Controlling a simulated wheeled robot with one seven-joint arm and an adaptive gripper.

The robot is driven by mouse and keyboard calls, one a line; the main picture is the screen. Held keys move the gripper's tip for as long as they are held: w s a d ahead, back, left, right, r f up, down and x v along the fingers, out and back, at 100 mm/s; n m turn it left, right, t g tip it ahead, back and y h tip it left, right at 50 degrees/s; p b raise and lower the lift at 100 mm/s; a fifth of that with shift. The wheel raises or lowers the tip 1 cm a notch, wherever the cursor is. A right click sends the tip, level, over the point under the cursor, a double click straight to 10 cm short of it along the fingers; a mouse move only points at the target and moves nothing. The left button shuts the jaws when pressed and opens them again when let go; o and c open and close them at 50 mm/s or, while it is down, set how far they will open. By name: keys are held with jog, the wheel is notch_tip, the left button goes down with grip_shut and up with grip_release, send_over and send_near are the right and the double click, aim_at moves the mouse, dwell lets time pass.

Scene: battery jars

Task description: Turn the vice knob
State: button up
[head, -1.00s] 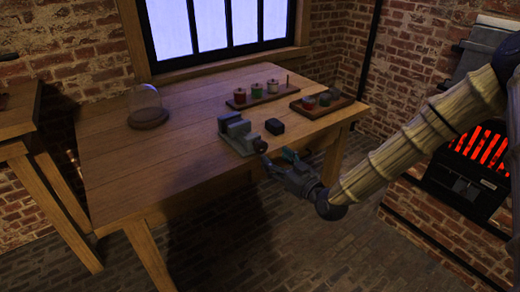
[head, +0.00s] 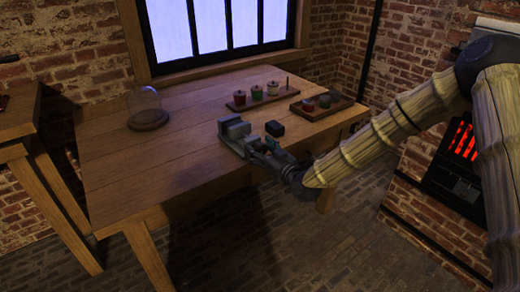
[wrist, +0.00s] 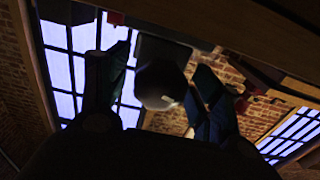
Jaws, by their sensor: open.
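The grey-green vice (head: 234,133) stands at the front edge of the wooden table. My gripper (head: 262,151) is at the vice's near right side, by the table edge. In the wrist view the vice knob (wrist: 160,85) is a rounded grey end between my two dark fingers. The fingers are open, one on each side of it. A gap shows on at least the left side; contact on the right is hard to tell. In the head view the knob is mostly hidden by my gripper.
A small dark block (head: 275,128) lies just right of the vice. Two wooden trays with small coloured jars, the rear one (head: 240,106) and the front one (head: 341,103), sit farther back. A glass dome (head: 146,104) stands at left.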

jog(key=c, duration=1)
jog(key=shift+m, duration=0.7)
jog(key=shift+c, duration=0.2)
jog(key=o, duration=1)
jog(key=shift+o, duration=0.2)
jog(key=v, duration=1.2)
